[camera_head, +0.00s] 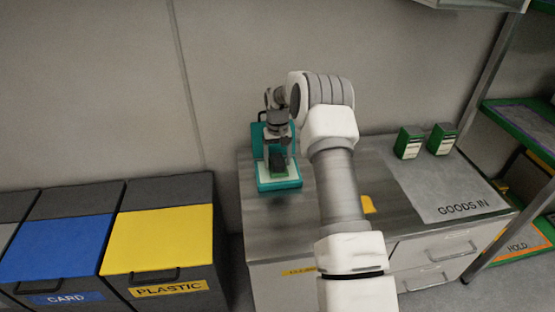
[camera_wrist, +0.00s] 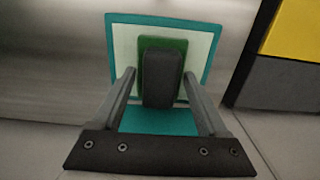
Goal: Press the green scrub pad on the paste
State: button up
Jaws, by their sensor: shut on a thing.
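The green scrub pad (camera_wrist: 147,45) has a dark block-shaped grip (camera_wrist: 162,80) on its back. My gripper (camera_wrist: 160,76) is shut on that grip, with one finger on each side. The pad is over the pale panel of a teal-framed base (camera_wrist: 160,120); I cannot tell whether it touches. In the head view, my gripper (camera_head: 279,147) is above the green pad (camera_head: 277,172) at the teal stand (camera_head: 280,185). No paste can be made out; the pad and grip cover the middle of the panel.
The teal stand's upright is behind my gripper. The grey worktop (camera_head: 258,215) is clear in front of the stand. Two green boxes (camera_head: 409,142) stand at the back right by the GOODS IN mat (camera_head: 450,190). A yellow-lidded PLASTIC bin (camera_head: 158,238) is to the left.

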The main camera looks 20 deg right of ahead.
aim_at(277, 159)
jog(key=shift+f, duration=0.45)
dwell(1.1)
jog(key=shift+r+p, duration=2.3)
jog(key=shift+r, duration=1.3)
